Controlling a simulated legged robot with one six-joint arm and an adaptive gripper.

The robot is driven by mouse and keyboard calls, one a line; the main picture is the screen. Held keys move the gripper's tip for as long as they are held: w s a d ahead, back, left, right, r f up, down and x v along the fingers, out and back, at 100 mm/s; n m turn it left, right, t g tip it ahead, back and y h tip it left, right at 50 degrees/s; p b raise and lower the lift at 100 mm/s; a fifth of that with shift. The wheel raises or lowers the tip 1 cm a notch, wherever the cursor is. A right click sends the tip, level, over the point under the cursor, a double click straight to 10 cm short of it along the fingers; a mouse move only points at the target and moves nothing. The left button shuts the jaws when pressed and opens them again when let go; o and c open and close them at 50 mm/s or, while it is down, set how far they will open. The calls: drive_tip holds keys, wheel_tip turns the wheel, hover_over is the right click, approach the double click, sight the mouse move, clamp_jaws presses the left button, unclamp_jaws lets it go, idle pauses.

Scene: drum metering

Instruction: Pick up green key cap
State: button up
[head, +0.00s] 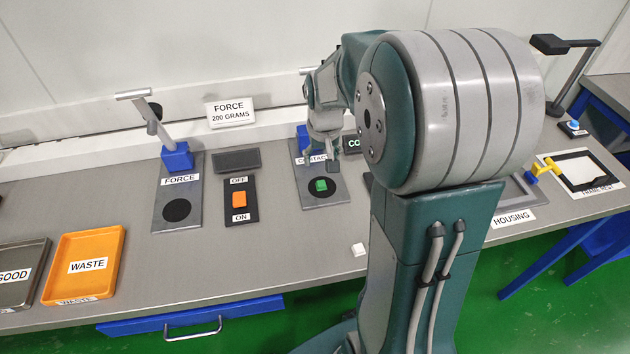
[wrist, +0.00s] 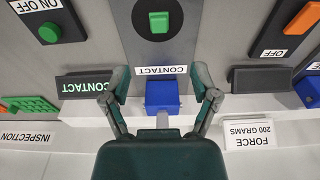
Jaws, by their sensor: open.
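The green key cap (head: 321,185) sits on the black round pad of the contact station (head: 325,200), on the bench. It also shows in the wrist view (wrist: 159,22), at the top centre beyond my fingertips. My gripper (head: 321,162) is just behind the cap in the head view, above the station's CONTACT label. In the wrist view my gripper (wrist: 160,82) has its two fingers spread wide with nothing between them, and it is apart from the cap. A blue block (wrist: 163,96) of the station shows between the fingers.
The force station (head: 177,211) and the orange OFF/ON switch (head: 239,200) stand to the left. The orange waste tray (head: 85,262) and the grey good tray (head: 22,276) are at far left. A small white cap (head: 358,249) lies near the front edge. My arm hides part of the bench.

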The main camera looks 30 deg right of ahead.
sight(321, 183)
wheel_tip(321, 183, down, 4)
drive_tip(key=shift+w+a+r, duration=0.1)
drive_tip(key=shift+w+r, duration=0.05)
drive_tip(key=shift+r, duration=0.05)
drive_tip(key=shift+w+d+f, duration=0.1)
drive_tip(key=shift+f, duration=1.25)
drive_tip(key=shift+w+d+f, duration=0.1)
drive_tip(key=shift+f, duration=1.25)
drive_tip(key=c, duration=0.8)
drive_tip(key=shift+r, duration=0.1)
drive_tip(key=shift+c, duration=0.4)
